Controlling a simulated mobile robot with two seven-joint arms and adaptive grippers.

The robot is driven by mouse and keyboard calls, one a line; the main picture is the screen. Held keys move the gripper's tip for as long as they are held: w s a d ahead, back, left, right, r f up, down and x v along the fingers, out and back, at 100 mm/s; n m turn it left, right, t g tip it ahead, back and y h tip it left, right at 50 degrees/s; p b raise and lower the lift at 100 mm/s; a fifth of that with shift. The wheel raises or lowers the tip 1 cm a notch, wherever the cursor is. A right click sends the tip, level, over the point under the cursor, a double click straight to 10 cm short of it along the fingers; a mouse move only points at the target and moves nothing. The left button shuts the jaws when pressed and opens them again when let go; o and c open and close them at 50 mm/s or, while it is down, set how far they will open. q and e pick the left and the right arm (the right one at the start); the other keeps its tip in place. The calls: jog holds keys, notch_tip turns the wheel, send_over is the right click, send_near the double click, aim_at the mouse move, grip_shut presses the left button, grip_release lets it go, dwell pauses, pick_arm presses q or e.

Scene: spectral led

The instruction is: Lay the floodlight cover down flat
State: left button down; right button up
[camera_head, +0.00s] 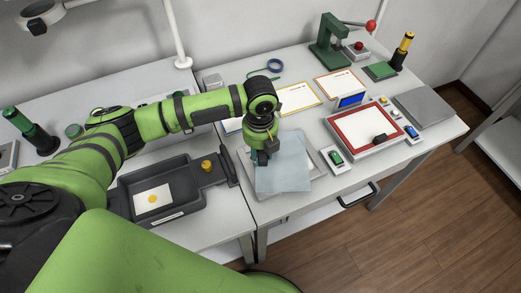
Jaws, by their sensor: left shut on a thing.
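The floodlight cover appears to be the pale blue, see-through sheet (285,174) at the front middle of the tables. My left gripper (264,157) points down at the sheet's upper left edge and is shut on it. The sheet overlaps a light grey flat panel (317,168) on the table. I cannot tell whether the sheet touches this panel or is tilted above it. The gripper hides the sheet's upper left corner and the fingertips are hard to make out. My right gripper is not in view.
A dark tray (127,201) with a yellow-dotted card lies left. A green-button box (335,159) and a red-framed panel (367,128) lie right. Paper cards (298,98) and a green press (327,45) stand behind. The table's front edge, with a drawer handle (358,197), is close.

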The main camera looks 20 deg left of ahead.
pick_arm(q)
jog(key=shift+f, duration=0.1)
jog(key=c, duration=0.8)
grip_release()
notch_tip(320, 180, up, 12)
jog(key=b, duration=0.2)
jog(key=shift+r, duration=0.2)
